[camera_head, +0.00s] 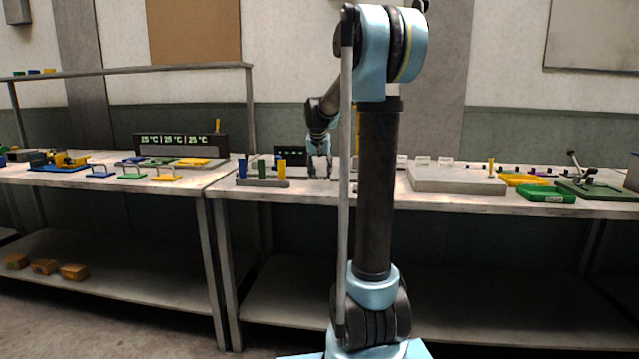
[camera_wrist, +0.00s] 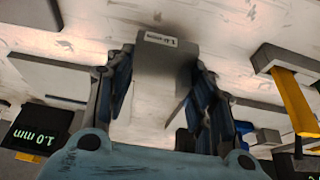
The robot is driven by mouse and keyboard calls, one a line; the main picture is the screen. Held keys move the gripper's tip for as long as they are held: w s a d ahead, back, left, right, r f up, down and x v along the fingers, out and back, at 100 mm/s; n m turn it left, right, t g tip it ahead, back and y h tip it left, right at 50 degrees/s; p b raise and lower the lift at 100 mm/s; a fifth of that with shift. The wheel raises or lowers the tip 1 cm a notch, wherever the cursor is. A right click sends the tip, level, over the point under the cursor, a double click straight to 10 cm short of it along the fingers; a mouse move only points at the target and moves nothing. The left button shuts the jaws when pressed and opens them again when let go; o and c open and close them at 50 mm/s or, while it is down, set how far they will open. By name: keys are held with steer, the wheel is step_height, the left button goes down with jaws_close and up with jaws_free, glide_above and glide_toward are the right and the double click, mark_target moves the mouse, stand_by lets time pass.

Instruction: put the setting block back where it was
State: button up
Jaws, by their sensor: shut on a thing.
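The setting block (camera_wrist: 165,75), a grey block with a white "1.0 mm" label, is between the two fingers of my gripper (camera_wrist: 160,66) in the wrist view. The gripper is shut on it, with a finger on each side. In the head view my gripper (camera_head: 319,172) is low over the right bench, behind my arm's column. The block is too small to make out there, and I cannot tell whether it touches the bench top.
A black display (camera_wrist: 36,130) reading "1.0 mm" is at left in the wrist view; a yellow-handled piece (camera_wrist: 293,98) is at right. In the head view, a rack with coloured posts (camera_head: 262,182) stands left of my gripper. A grey slab (camera_head: 455,180) and green tray (camera_head: 546,194) lie right.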

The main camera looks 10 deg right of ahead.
mark_target(320, 175)
steer(key=shift+f, duration=1.9)
steer(key=shift+f, duration=0.1)
steer(key=o, duration=1.5)
steer(key=shift+c, duration=0.2)
steer(key=v, duration=1.2)
steer(key=s+f+n, duration=0.1)
steer(key=s+f, duration=0.7)
steer(key=s, duration=0.5)
steer(key=s+d+f+n+g+y, duration=0.1)
steer(key=s+f, duration=0.8)
steer(key=s, duration=0.4)
steer(key=s+f+n+g, duration=0.1)
steer(key=s+f, duration=0.8)
steer(key=s, duration=0.5)
steer(key=shift+d+f+n, duration=0.15)
steer(key=shift+n, duration=0.25)
